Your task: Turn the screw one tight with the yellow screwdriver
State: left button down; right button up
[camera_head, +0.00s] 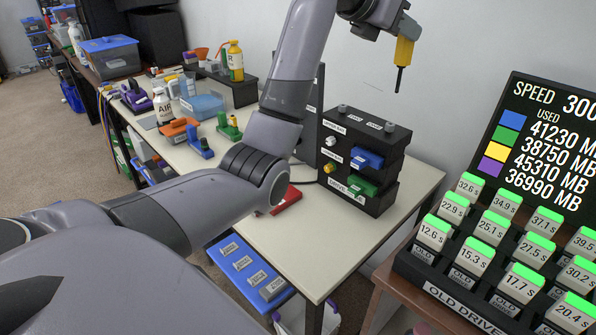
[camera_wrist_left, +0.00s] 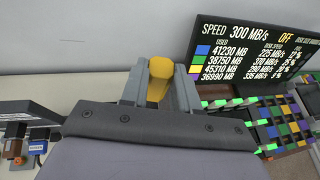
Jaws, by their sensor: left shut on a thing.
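My left gripper (camera_head: 405,24) is shut on the yellow screwdriver (camera_head: 404,52) and holds it upright in the air, with its dark shaft pointing down. The left wrist view shows the yellow handle (camera_wrist_left: 160,78) between the two grey fingers. The screwdriver is above the black drive case (camera_head: 376,196) on the white table. Two grey screw-like knobs, one at the left (camera_head: 343,108) and one at the right (camera_head: 389,127), stand on the case's top beside small labels. I cannot read which is screw one. The tip appears clear of both. My right gripper is not in view.
A blue drive (camera_head: 366,159) and a green drive (camera_head: 362,185) sit in the case's front. A black rack of drives (camera_head: 440,275) and a speed display (camera_head: 545,150) stand at the right. Bottles, boxes and tools crowd the table's far left.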

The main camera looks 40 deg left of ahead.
aim_at(398, 59)
pick_arm(q)
jog(key=shift+f, duration=0.1)
jog(key=shift+f+b, duration=0.7)
jog(key=shift+f, duration=0.6)
notch_tip(398, 59, down, 2)
jog(key=shift+f+b, duration=0.2)
jog(key=shift+b, duration=0.2)
jog(key=shift+f, duration=0.25)
jog(key=shift+r+p, duration=0.1)
jog(key=shift+p, duration=0.35)
